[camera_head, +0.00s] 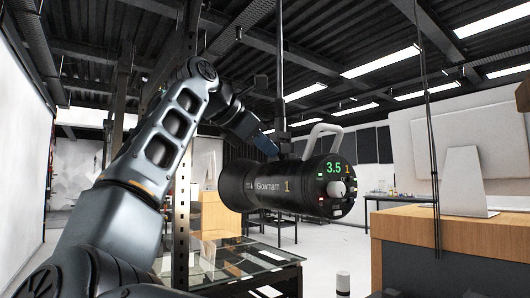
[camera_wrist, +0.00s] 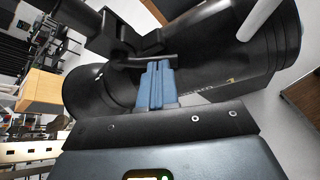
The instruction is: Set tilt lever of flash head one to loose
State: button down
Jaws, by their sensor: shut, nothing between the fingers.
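Flash head one (camera_head: 300,201) is a black cylinder marked "1", hanging in the middle of the head view. Its lit panel with a pale knob faces right, and a white handle (camera_head: 322,128) rises from its top. The wrist view shows its black body (camera_wrist: 240,55) close up. A thin dark bar, apparently the tilt lever (camera_wrist: 132,63), sticks out beside the black bracket. My gripper (camera_wrist: 157,65) has blue fingers, shut together and empty, with their tips at this bar. I cannot tell whether they touch it. In the head view my gripper (camera_head: 268,144) is just above and left of the head.
A vertical black pole (camera_head: 280,70) runs above the head. A perforated metal post (camera_head: 182,200) stands left of it. A glass-topped table (camera_head: 240,264) is below, and a wooden counter (camera_head: 455,228) is at the right.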

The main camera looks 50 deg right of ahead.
jog(key=shift+w+d+f+m+t+h+b, duration=0.1)
jog(key=shift+f+m+t+h+b, duration=0.2)
jog(key=shift+f+m+t+b, duration=0.4)
jog(key=shift+r, duration=0.4)
jog(key=shift+r+p, duration=0.55)
jog(key=shift+r, duration=0.15)
